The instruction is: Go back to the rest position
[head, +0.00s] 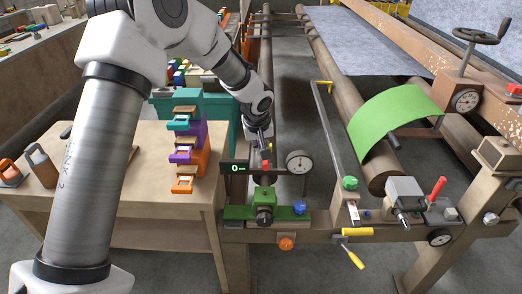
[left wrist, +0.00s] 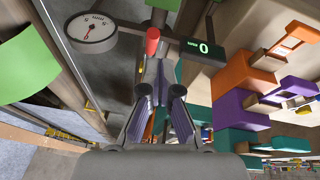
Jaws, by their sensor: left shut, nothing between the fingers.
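My left arm comes in from the left and reaches across the upper middle of the head view. Its gripper (head: 264,148) points down, just above a red-tipped upright (head: 266,166) on the machine's front rail. In the left wrist view the gripper (left wrist: 160,85) is shut with nothing held. The red tip (left wrist: 152,41) shows just beyond the fingers there; I cannot tell whether they touch. My right gripper is in neither view.
A round dial gauge (head: 300,161) and a small display (head: 234,168) stand beside the gripper. A wooden table (head: 140,205) with stacked coloured bins (head: 184,155) is to the left. A green felt sheet (head: 390,118) drapes over a roller to the right.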

